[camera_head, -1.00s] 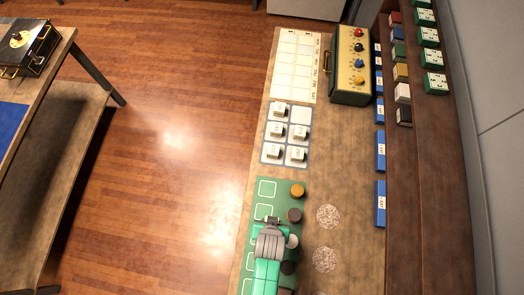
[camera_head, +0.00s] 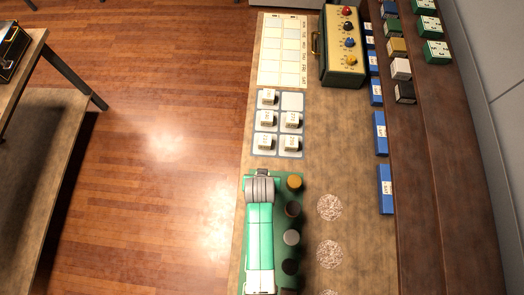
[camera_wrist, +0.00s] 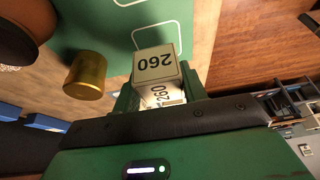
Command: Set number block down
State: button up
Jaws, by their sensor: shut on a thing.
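A white number block marked 260 (camera_wrist: 155,68) sits between the green fingers of my gripper (camera_wrist: 160,84) in the wrist view. My gripper is shut on it. Behind the block lies the green mat (camera_wrist: 100,25) with white outlined squares. I cannot tell whether the block touches the mat. In the head view, my grey wrist covers the far left part of the green mat (camera_head: 281,215), and the block is hidden. The blue-grey tray (camera_head: 292,101) beyond holds several white number blocks; its upper right cell is empty.
A gold cylinder (camera_wrist: 86,75) and a dark brown one (camera_wrist: 18,35) stand near the block; more cylinders line the mat's right side. A control box with colored knobs (camera_head: 341,62) stands at the back. Blue labelled blocks (camera_head: 380,132) line the right edge. The floor left is open.

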jog(key=shift+w, duration=0.15)
notch_tip(320, 180, down, 4)
jog(key=b, duration=0.4)
jog(key=shift+w+b, duration=0.15)
jog(key=shift+b, duration=0.25)
jog(key=shift+r+p, duration=0.25)
jog(key=shift+p, duration=0.05)
jog(key=shift+f, duration=0.15)
jog(key=o, duration=1)
jog(key=shift+c, duration=0.2)
